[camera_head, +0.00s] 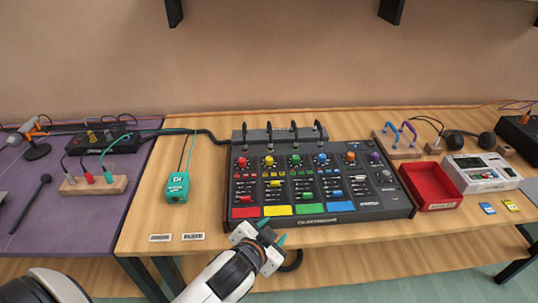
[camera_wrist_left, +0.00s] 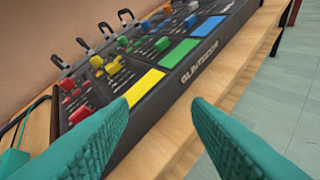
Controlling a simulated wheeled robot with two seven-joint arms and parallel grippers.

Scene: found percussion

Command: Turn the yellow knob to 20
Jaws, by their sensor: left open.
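The yellow knob (camera_head: 268,162) stands near the top of the second channel on the black mixer (camera_head: 370,211), between the red knob (camera_head: 241,163) and the green knob (camera_head: 295,160). It also shows in the left wrist view (camera_wrist_left: 96,61), at the upper left. Its pointer and scale are too small to read. My left gripper (camera_head: 272,234) is at the mixer's front edge, below the yellow pad (camera_head: 278,211), apart from the knob. Its teal fingers (camera_wrist_left: 165,135) are spread with nothing between them. My right gripper is not in view.
A teal box (camera_head: 177,187) with a cable lies left of the mixer. A red tray (camera_head: 431,186) and a white device (camera_head: 482,172) stand to the right. Cable plugs rise behind the knobs.

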